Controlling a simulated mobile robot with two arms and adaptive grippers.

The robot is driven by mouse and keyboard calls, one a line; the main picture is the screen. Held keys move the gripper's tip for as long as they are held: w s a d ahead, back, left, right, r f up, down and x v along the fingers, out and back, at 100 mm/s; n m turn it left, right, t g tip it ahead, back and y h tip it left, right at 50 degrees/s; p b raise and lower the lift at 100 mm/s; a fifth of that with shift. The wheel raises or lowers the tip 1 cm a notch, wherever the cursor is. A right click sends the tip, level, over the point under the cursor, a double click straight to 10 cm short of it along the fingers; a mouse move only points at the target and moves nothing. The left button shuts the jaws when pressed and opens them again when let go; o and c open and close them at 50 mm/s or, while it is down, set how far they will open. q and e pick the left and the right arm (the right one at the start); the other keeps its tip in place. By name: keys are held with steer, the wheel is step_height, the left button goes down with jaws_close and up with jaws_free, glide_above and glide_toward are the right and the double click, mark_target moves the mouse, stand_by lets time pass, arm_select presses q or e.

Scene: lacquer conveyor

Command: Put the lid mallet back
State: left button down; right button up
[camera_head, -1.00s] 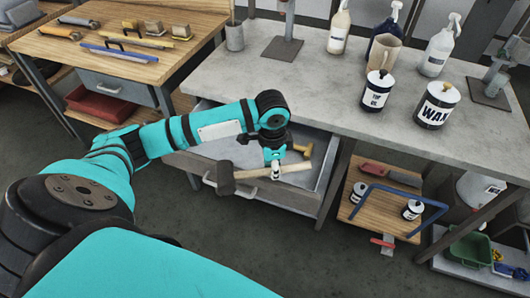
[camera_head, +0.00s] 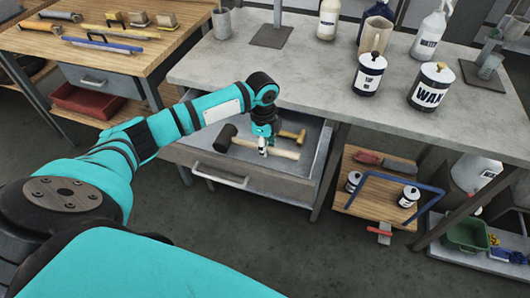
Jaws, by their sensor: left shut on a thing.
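The lid mallet, with a dark head (camera_head: 226,137) and a pale wooden handle (camera_head: 284,153), lies across the open drawer (camera_head: 238,188) under the grey bench. My left gripper (camera_head: 264,148) points down and is shut on the mallet's handle near its middle. The mallet is within the drawer's outline, behind the front panel and its handle. I cannot tell whether it touches the drawer floor. My right gripper is not in view.
Tins, including one marked WAX (camera_head: 430,88), and bottles stand on the bench (camera_head: 310,72) above. A low wooden shelf (camera_head: 365,204) is to the right. A tool table (camera_head: 150,62) is at the left.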

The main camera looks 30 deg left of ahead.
mark_target(265, 161)
arm_select(q)
steer(key=shift+f, duration=1.55)
steer(key=c, duration=1.2)
jaws_free()
steer(key=shift+f, duration=0.1)
steer(key=r, duration=1.2)
steer(key=shift+s+a+r, duration=0.15)
steer(key=shift+a, duration=0.05)
